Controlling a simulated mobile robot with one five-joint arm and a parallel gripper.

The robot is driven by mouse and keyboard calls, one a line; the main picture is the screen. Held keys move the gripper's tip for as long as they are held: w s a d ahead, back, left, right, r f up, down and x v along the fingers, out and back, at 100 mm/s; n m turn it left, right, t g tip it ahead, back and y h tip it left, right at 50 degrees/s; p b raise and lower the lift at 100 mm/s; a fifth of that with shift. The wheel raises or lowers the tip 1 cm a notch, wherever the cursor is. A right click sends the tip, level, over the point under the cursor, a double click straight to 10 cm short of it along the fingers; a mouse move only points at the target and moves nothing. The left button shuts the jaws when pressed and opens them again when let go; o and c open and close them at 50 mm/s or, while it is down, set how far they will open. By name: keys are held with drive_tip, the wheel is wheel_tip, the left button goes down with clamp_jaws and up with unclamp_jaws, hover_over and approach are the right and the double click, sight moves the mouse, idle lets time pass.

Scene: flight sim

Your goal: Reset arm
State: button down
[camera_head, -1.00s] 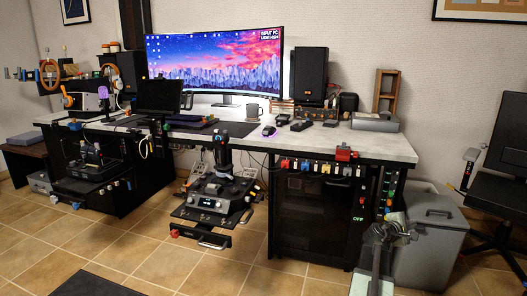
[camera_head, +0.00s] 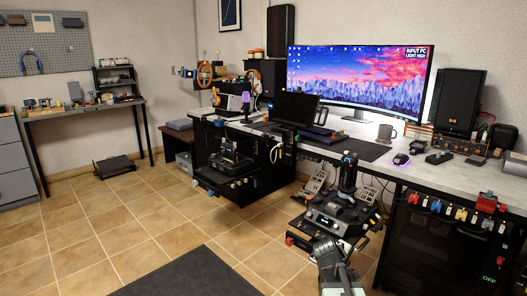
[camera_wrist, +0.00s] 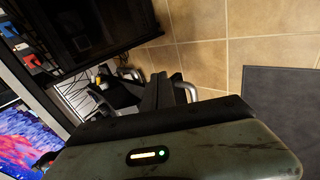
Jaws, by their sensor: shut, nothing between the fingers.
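My arm rises from the bottom edge of the head view, right of centre. My gripper (camera_head: 325,248) is at its top, in front of the flight-stick stand (camera_head: 338,215) and low over the tile floor. In the wrist view, my gripper (camera_wrist: 166,92) shows as dark fingers close together beyond the grey-green wrist housing. It is shut, with nothing seen between the fingers. Whether it touches the stand cannot be told from these views.
The desk (camera_head: 460,175) with a wide monitor (camera_head: 360,75) runs along the right. A side table (camera_head: 85,108) stands at the far left. A dark mat (camera_head: 190,275) lies on the floor. The tile floor (camera_head: 120,220) at left is open.

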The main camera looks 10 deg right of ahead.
drive_tip(key=s+a+f+m+g+y, duration=0.3)
drive_tip(key=s+a, duration=0.3)
drive_tip(key=a, duration=0.4)
drive_tip(key=s+a+f+m+g+y, duration=0.2)
drive_tip(key=s+a+f+m+y, duration=0.15)
drive_tip(key=s+a, duration=0.5)
wheel_tip(320, 180, up, 39)
drive_tip(key=a+p, duration=0.1)
drive_tip(key=p, duration=3.7)
drive_tip(key=shift+w+a+m+g+p, duration=0.35)
drive_tip(key=shift+w+m+g, duration=0.05)
drive_tip(key=shift+m, duration=0.05)
drive_tip(key=shift+d, duration=0.1)
